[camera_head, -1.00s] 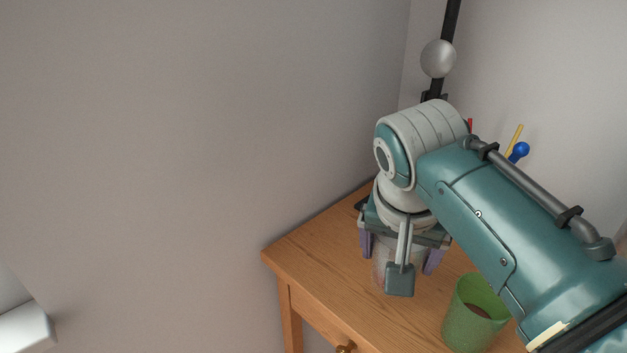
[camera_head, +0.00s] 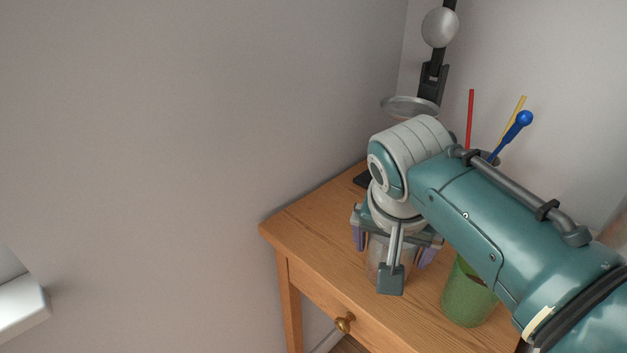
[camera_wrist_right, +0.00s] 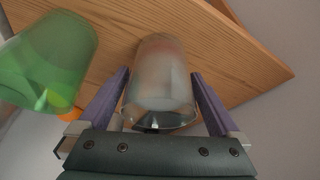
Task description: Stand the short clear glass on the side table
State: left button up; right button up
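The side table (camera_head: 300,225) is a wooden one with a drawer, in the corner on the right of the head view. My right gripper (camera_head: 392,252) points down over its top. It is shut on the short clear glass (camera_head: 379,262), which is upright and partly hidden by the gripper. In the right wrist view the glass (camera_wrist_right: 160,75) sits between the two purple fingers of my right gripper (camera_wrist_right: 160,85). The glass base is at or just above the tabletop; I cannot tell if it touches. My left gripper is not in view.
A green cup (camera_head: 462,300) stands on the table right of the glass, close to my right forearm. Behind my arm are a red stick (camera_head: 471,115), a yellow stick (camera_head: 520,105), a blue-knobbed stick (camera_head: 520,122) and a silver ball (camera_head: 440,27). The table's left part is clear.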

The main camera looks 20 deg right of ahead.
jog(key=shift+r, duration=0.15)
jog(key=shift+r, duration=0.3)
jog(key=p+v, duration=0.4)
jog(key=v, duration=0.7)
jog(key=s+a+n+y, duration=0.3)
jog(key=s+n, duration=0.8)
jog(key=s, duration=0.7)
jog(key=shift+f, duration=0.35)
